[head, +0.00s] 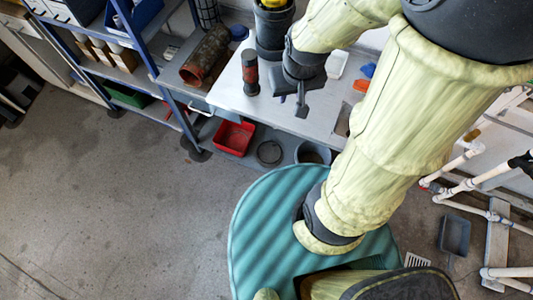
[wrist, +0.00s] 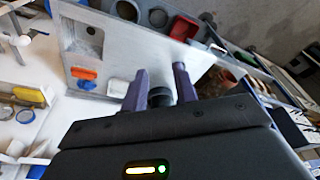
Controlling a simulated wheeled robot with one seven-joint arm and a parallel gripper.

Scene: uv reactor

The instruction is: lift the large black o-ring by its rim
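The red bin (head: 233,138) and grey bucket (head: 312,153) flank the ring. The white bench (head: 225,98) overhangs behind it. White pipe frames (head: 470,185) are right. The left floor is open.

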